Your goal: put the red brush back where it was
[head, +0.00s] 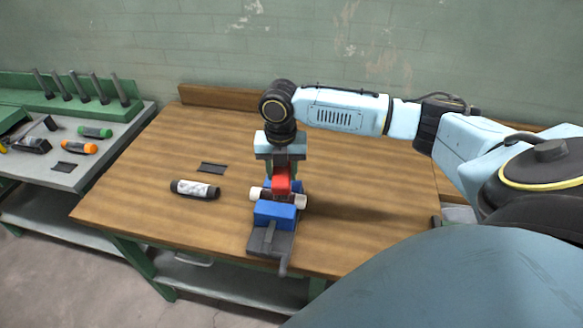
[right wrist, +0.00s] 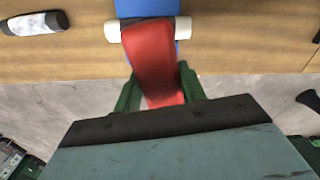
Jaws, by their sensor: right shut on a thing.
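My right gripper (head: 284,167) points down over the table and is shut on the red brush (head: 281,182). In the right wrist view the red brush (right wrist: 152,58) sits between the two green fingers, its far end over a white roller (right wrist: 178,29). I cannot tell whether the brush touches the roller. The roller lies across a blue and dark grey vise-like device (head: 274,213) with a crank at its front; its blue part (right wrist: 147,8) shows at the top of the wrist view. My left gripper is out of view.
A black and white cylinder (head: 195,189) and a flat dark piece (head: 212,168) lie left on the wooden table (head: 150,180). A grey bench (head: 52,160) at far left holds a green cylinder (head: 95,132), an orange one (head: 76,148) and a rack of posts (head: 85,100). The table's right part looks clear.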

